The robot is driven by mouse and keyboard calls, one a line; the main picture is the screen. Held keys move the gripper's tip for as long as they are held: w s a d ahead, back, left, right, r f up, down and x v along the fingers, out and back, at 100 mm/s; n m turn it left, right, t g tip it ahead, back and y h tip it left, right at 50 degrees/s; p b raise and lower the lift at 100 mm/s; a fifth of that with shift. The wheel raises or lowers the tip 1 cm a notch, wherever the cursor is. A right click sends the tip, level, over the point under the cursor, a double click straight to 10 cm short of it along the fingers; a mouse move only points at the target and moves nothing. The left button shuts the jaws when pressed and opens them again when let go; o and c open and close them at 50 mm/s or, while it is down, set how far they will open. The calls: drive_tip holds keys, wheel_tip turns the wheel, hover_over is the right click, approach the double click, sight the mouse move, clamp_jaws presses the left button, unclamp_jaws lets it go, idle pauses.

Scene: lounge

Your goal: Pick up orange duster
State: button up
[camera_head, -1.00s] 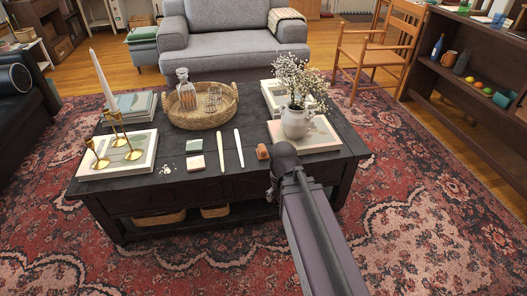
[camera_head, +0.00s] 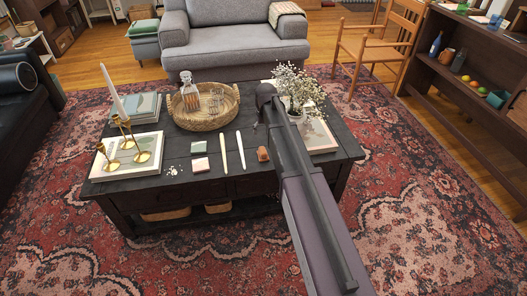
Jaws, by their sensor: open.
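The orange duster (camera_head: 263,154) is a small orange-brown block near the front edge of the dark coffee table (camera_head: 230,178), right of two pale sticks. My arm reaches in from the lower right, over the table's right part. Its end is above the table, beyond the duster in the picture. Only a small part of my gripper (camera_head: 257,122) shows at the arm's left side; the rest is hidden behind the arm. It is open and apart from the duster, which lies free on the table.
Two pale sticks (camera_head: 240,150), a green block (camera_head: 198,147) and a pink block (camera_head: 200,165) lie nearby. A flower vase (camera_head: 295,118) stands close to my arm. A wicker tray (camera_head: 207,122) with a decanter, brass candlesticks (camera_head: 141,157) and books (camera_head: 147,108) also crowd the table.

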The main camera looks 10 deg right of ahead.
sight(263, 150)
drive_tip(key=shift+f, duration=0.2)
drive_tip(key=f+b, duration=0.2)
drive_tip(key=b, duration=0.1)
drive_tip(key=w+f+b, duration=0.1)
drive_tip(key=f+b, duration=0.1)
drive_tip(key=f, duration=0.1)
drive_tip(key=f+b, duration=0.3)
drive_tip(key=shift+w+f+b, duration=0.1)
drive_tip(key=shift+w+b, duration=0.05)
drive_tip(key=shift+b, duration=0.15)
idle(0.4)
idle(0.4)
drive_tip(key=shift+w+f+b, duration=0.25)
drive_tip(key=shift+f+b, duration=1.05)
drive_tip(key=shift+w+f+b, duration=0.2)
drive_tip(key=shift+f+b, duration=1.05)
clamp_jaws()
